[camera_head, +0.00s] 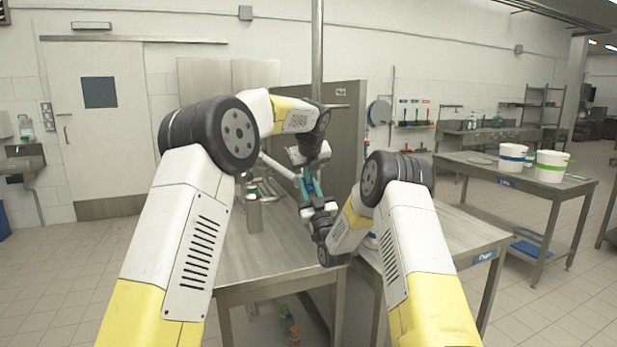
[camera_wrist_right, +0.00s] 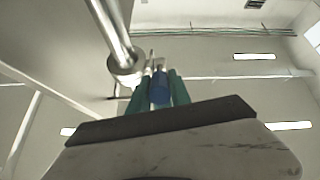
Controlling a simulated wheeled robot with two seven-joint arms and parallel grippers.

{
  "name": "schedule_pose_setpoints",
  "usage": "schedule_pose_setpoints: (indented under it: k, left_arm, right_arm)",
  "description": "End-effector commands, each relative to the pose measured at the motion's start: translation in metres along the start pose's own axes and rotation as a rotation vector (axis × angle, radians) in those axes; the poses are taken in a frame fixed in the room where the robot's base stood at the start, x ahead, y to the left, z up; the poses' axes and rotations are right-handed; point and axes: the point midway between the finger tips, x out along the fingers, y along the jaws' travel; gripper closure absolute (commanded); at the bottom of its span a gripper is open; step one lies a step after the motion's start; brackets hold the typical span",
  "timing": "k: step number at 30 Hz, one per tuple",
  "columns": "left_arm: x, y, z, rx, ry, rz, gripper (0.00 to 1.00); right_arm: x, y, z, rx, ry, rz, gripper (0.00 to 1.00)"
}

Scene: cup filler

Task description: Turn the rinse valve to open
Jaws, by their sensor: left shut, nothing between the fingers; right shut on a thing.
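The rinse valve shows in the right wrist view as a blue handle (camera_wrist_right: 160,88) just below a metal pipe with a round collar (camera_wrist_right: 126,65). My right gripper (camera_wrist_right: 158,80) has its teal fingers on both sides of the blue handle and is shut on it. In the head view my right gripper (camera_head: 310,188) reaches up at the table's far right side, with a little blue between its fingers. My left gripper (camera_head: 308,160) is shut and empty just above it, pointing down. Its fingertips are hard to make out. The valve's turn angle cannot be read.
A steel table (camera_head: 270,262) stands in front, with a small metal canister (camera_head: 254,215) on it and a grey panel (camera_head: 345,130) behind. A second table at the right holds a white bucket with a blue band (camera_head: 513,158) and one with a green band (camera_head: 551,166).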

Motion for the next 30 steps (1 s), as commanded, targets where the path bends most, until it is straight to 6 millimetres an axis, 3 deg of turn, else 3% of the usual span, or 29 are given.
schedule_pose_setpoints:
  k: [1, 8, 9, 12, 23, 30]
  left_arm:
    - [0.011, 0.002, -0.003, -0.001, 0.004, 0.002, 1.0]
    - [0.015, 0.003, -0.004, 0.0, 0.004, 0.004, 1.0]
    - [0.015, 0.003, -0.004, 0.0, 0.005, 0.005, 1.0]
    - [0.015, 0.003, -0.004, 0.0, 0.006, 0.005, 1.0]
    - [0.012, 0.002, -0.003, 0.0, 0.003, 0.002, 1.0]
    - [0.011, 0.002, -0.002, 0.0, 0.002, 0.002, 1.0]
  right_arm:
    - [0.0, 0.0, -0.001, 0.0, 0.004, -0.001, 1.0]
    - [0.001, 0.0, -0.004, 0.0, 0.012, -0.002, 1.0]
    - [0.001, 0.0, -0.005, 0.0, 0.013, -0.002, 0.71]
    - [0.001, 0.0, -0.004, 0.0, 0.012, -0.001, 0.54]
    - [-0.004, 0.0, -0.002, 0.001, 0.006, -0.001, 0.54]
    - [-0.043, 0.0, 0.0, 0.002, 0.002, -0.001, 0.54]
